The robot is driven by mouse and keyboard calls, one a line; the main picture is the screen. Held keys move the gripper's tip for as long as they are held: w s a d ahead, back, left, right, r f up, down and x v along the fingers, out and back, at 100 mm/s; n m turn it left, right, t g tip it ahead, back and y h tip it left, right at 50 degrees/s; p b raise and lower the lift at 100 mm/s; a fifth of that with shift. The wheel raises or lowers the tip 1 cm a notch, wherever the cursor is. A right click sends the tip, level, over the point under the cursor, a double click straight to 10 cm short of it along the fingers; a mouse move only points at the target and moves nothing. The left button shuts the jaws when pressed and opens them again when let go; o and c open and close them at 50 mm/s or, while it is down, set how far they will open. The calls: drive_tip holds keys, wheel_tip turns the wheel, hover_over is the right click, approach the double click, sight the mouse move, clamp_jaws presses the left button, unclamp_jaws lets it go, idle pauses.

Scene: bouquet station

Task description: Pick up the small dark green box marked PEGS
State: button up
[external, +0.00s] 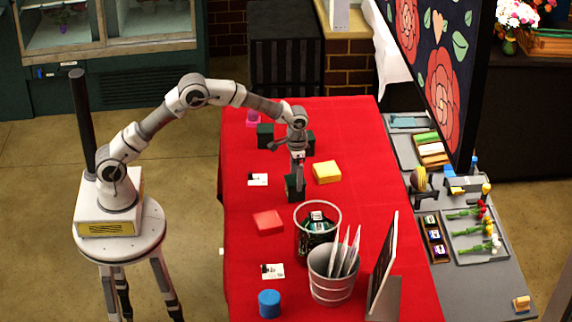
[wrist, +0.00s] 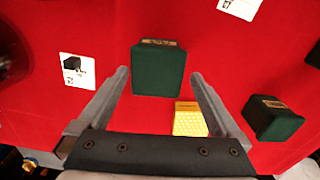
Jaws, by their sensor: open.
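Several dark green boxes are in view, and their tan labels are too small to read, so I cannot tell which is marked PEGS. One green box (external: 295,188) stands on the red table below my gripper (external: 297,168). In the wrist view this green box (wrist: 158,70) appears between the fingertips of my gripper (wrist: 160,74), which is open and empty. How far the tips are above it is unclear. A second green box (wrist: 272,118) lies right of the fingers. It also shows in the external view (external: 310,143). A third green box (external: 265,136) stands farther left.
A yellow block (external: 327,172) lies close to the right of my gripper. A wire basket (external: 318,235) and a metal bucket (external: 332,275) stand nearer the front. A red block (external: 268,222), a blue cylinder (external: 269,303) and white cards (external: 257,180) are on the red table (external: 245,205).

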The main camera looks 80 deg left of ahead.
sight(295, 187)
drive_tip(key=shift+s+d+f+p, duration=0.1)
drive_tip(key=shift+f+p, duration=0.1)
drive_tip(key=shift+f, duration=1.15)
drive_tip(key=shift+s+d+f+p, duration=0.1)
drive_tip(key=shift+f+p, duration=0.05)
drive_tip(key=shift+f, duration=1.15)
drive_tip(key=c, duration=1.3)
